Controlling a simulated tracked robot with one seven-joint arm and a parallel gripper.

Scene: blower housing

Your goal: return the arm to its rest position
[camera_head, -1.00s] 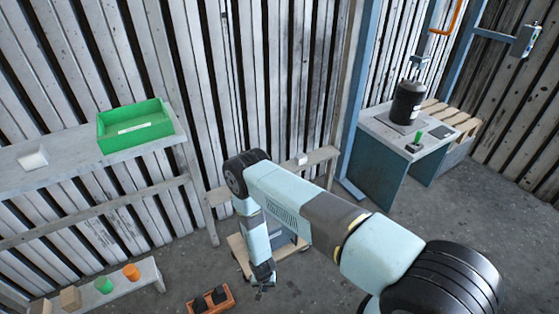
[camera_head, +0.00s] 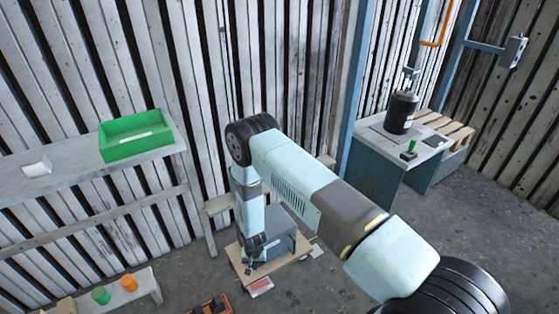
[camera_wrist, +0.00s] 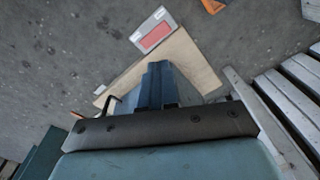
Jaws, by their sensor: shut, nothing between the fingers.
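My arm arches across the middle of the camera_head view. Its forearm hangs down on the left, and my gripper (camera_head: 249,269) points downward at its end. It is small in this view, shut and empty. It shows in front of a blue-grey box (camera_head: 283,240) on a wooden board (camera_head: 285,272); I cannot tell the gap between them. In the camera_wrist view the wooden board (camera_wrist: 190,62) lies on the floor side, with a red-and-white panel (camera_wrist: 156,34) at its edge.
A green bin (camera_head: 136,147) and a white block (camera_head: 37,168) stand on a wall shelf. Green (camera_head: 101,295) and orange (camera_head: 129,284) cylinders sit on a low bench. A crate (camera_head: 212,306) is at the lower edge. A workbench (camera_head: 375,177) holding a black canister (camera_head: 401,111) stands right.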

